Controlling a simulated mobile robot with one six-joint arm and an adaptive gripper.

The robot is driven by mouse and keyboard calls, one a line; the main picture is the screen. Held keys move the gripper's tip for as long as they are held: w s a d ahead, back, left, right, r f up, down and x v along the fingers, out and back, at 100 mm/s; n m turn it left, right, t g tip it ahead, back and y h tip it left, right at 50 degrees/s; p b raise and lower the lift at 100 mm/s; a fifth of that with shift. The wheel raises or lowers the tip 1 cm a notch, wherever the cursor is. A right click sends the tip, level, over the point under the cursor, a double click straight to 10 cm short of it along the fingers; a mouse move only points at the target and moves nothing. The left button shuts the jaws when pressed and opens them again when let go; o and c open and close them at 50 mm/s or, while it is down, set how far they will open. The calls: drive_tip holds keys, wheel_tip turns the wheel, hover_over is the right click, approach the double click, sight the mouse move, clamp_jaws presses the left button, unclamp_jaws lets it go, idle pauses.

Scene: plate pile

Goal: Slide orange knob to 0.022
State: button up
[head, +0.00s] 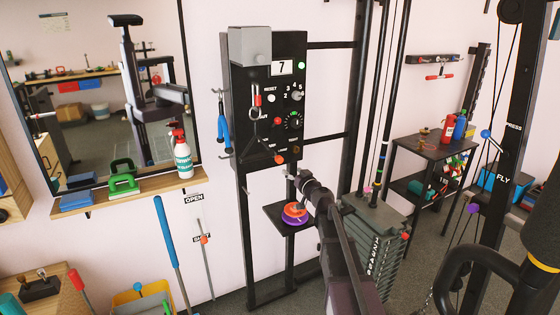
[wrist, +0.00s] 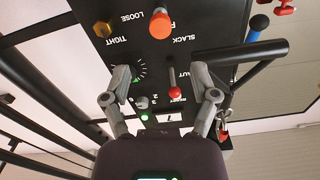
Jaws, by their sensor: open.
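An orange knob (wrist: 160,25) sticks out of the black panel (wrist: 200,20) at the top of the wrist view, by the word SLACK. An orange knob (head: 278,159) also shows low on that panel in the head view. Another orange-red knob (head: 204,239) sits on a thin upright rod on the wall, between the OPEN and SHUT labels; I cannot tell which one the task means. My gripper (wrist: 160,95) is open and empty, its fingers apart in front of the panel. The panel's orange knob lies beyond the fingertips, not between them.
The panel also carries a red knob (wrist: 175,92), a brass-coloured knob (wrist: 102,29) and a dial. A black bar (wrist: 248,52) crosses the right of the wrist view. Coloured discs (head: 295,212) lie on a small shelf below the panel. A weight stack (head: 372,245) stands to the right.

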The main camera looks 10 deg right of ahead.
sight(280, 161)
drive_tip(key=x, duration=1)
drive_tip(key=shift+w+a+f, duration=0.1)
drive_tip(key=shift+w+a, duration=0.05)
drive_tip(key=shift+w, duration=0.25)
